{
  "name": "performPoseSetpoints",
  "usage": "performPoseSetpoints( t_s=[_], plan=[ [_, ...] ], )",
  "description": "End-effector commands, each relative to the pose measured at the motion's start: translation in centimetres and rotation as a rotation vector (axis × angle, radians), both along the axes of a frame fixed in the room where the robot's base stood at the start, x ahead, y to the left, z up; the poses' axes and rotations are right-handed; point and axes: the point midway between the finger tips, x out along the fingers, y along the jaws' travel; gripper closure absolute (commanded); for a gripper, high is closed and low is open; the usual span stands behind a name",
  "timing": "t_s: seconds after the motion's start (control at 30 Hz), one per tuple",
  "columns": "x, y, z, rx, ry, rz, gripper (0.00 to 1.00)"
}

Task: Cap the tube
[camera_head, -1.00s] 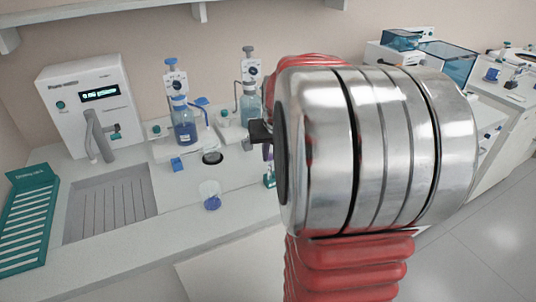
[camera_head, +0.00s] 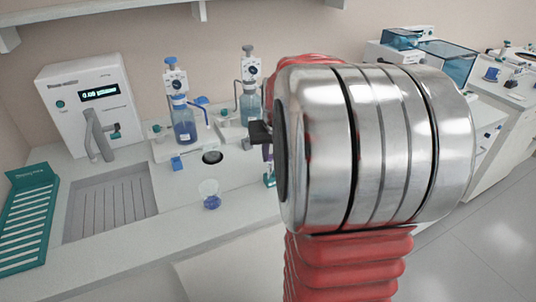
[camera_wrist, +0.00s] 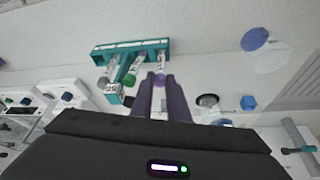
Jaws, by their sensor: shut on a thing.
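My gripper (camera_wrist: 160,80) points at a teal rack (camera_wrist: 150,43) in the wrist view. Its dark fingers are shut on a small purple cap (camera_wrist: 159,79). A clear tube (camera_wrist: 160,62) stands in the rack right beyond the cap, in line with it. I cannot tell whether the cap is seated on the tube or only touches its mouth. In the head view my wrist hides most of the rack and the gripper.
A clear beaker (camera_head: 208,187) with something blue at its bottom stands on the bench. Dispenser bottles (camera_head: 184,125), a white instrument (camera_head: 90,110) and a teal slotted rack (camera_head: 28,220) stand around.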

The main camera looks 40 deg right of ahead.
Motion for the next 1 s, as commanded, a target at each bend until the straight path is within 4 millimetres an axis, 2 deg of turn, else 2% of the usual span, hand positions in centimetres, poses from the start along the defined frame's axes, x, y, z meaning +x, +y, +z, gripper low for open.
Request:
performPoseSetpoints(
  t_s=[0.27, 0.3, 0.6, 1.0],
  plan=[
    [0.01, 0.01, -0.06, 0.000, 0.000, 0.000, 0.96],
    [0.01, 0.01, -0.05, 0.000, 0.000, 0.000, 0.83],
    [0.00, 0.01, -0.04, 0.000, 0.000, 0.000, 0.64],
    [0.00, 0.00, -0.05, 0.000, 0.000, 0.000, 0.64]
  ],
)
